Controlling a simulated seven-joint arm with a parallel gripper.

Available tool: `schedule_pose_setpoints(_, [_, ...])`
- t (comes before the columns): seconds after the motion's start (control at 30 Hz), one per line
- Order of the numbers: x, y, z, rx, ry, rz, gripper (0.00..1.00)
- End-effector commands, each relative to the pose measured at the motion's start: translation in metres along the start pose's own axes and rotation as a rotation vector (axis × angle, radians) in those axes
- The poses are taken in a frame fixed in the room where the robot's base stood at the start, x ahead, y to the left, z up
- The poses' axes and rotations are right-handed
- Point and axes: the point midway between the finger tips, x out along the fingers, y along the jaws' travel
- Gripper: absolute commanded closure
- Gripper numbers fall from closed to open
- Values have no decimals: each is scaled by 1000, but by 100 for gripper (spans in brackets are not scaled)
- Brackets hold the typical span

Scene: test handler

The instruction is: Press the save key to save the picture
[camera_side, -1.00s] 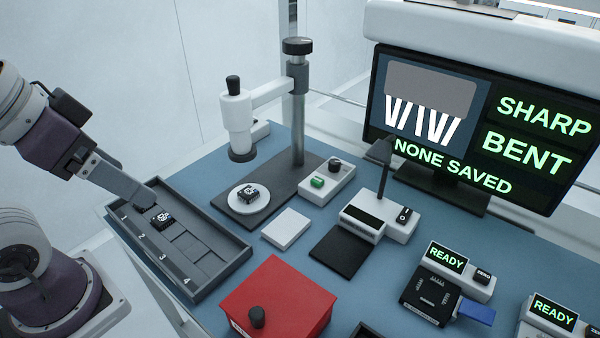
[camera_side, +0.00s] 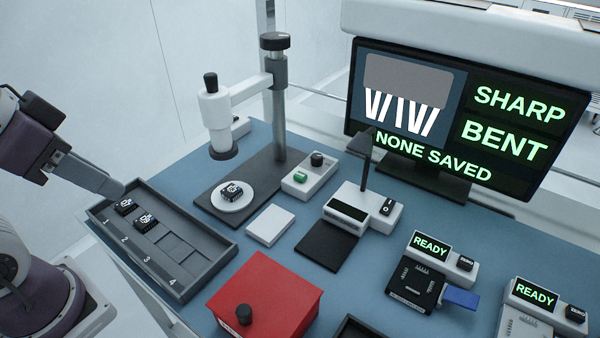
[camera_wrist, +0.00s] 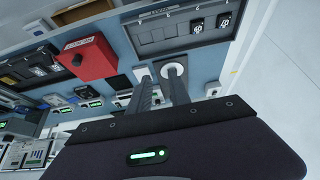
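The small white control box (camera_side: 318,167) beside the microscope carries a green key (camera_side: 300,178) and a black knob. No lettering is readable on the key, so I cannot tell whether it is the save key. The monitor (camera_side: 471,198) shows a picture of bent white leads under a grey body, with "SHARP", "BENT" and "NONE SAVED". A black chip (camera_side: 232,191) lies on the white round stage (camera_side: 234,205) under the microscope (camera_side: 217,118). My gripper (camera_side: 118,191) is above the tray's far left corner, well away from the key. In the wrist view its fingers (camera_wrist: 160,80) are apart and empty.
The grey tray (camera_side: 205,276) holds chips in slots 1 and 2; slots 3 and 4 look empty. A red box (camera_side: 264,293), white pad (camera_side: 270,225), scale-like device (camera_side: 352,207) and "READY" units (camera_side: 431,245) stand on the blue table. The microscope column (camera_side: 280,110) rises behind the stage.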

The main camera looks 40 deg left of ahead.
Motion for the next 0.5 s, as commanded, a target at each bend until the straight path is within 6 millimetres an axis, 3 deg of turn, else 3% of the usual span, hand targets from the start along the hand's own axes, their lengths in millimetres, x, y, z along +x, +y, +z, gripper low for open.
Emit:
schedule_pose_setpoints(0.03, [0,0,0,0,0,0,88])
schedule_pose_setpoints(0.1, [0,0,0,0,0,0,100])
schedule_pose_setpoints(0.5, [0,0,0,0,0,0,100])
